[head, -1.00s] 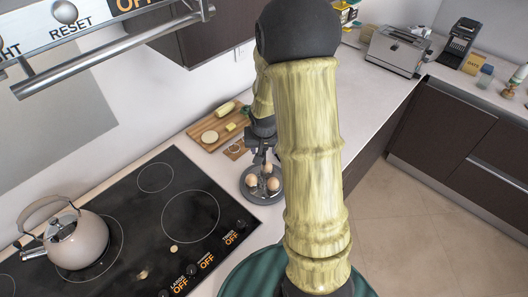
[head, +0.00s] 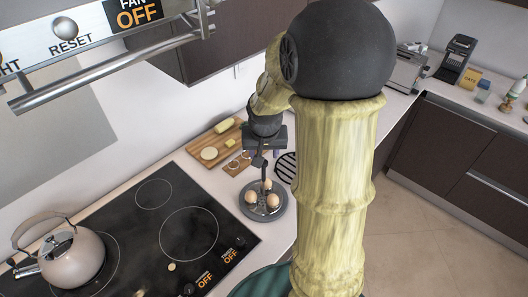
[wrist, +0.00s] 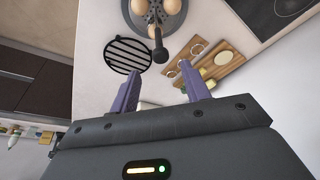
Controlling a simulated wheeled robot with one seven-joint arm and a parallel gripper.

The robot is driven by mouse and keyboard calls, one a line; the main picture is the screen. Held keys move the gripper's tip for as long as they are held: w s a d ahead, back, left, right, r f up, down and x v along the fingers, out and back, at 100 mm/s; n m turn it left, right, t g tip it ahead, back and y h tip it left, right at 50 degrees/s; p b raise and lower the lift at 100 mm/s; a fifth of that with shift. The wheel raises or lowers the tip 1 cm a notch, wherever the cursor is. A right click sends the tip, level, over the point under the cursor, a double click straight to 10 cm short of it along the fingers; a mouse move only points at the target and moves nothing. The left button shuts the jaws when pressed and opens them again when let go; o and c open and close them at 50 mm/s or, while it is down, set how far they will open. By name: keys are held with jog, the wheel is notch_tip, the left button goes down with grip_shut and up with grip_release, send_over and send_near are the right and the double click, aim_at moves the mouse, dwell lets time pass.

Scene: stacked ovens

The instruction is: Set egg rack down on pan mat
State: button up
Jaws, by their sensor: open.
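The egg rack is a round grey dish (head: 275,211) with brown eggs (head: 250,197) around an upright central handle. It stands on the counter beside the cooktop. In the wrist view its dark handle knob (wrist: 159,54) points toward my fingers, and the dish is cut off at the top edge. The pan mat (head: 286,167) is a round black slatted mat flat on the counter, just behind and right of the rack; it shows whole and bare in the wrist view (wrist: 127,55). My gripper (wrist: 160,69) is open and empty, its purple fingers apart, just off the handle knob.
A wooden board (head: 216,143) with food lies behind the rack against the wall. The black cooktop (head: 150,235) with a kettle (head: 73,258) is at left. A toaster (head: 407,70) stands on the far counter. My arm covers the counter's middle.

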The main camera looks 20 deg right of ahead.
jog(key=s+a+n+y, duration=0.1)
jog(key=s+a+n, duration=0.3)
jog(key=s+a, duration=0.5)
jog(key=s, duration=0.2)
jog(key=shift+s+f+n+g, duration=0.3)
jog(key=shift+s+f, duration=0.05)
jog(key=shift+f, duration=0.05)
jog(key=shift+w, duration=0.1)
dwell(0.6)
jog(key=shift+d, duration=0.1)
jog(key=shift+c, duration=1.2)
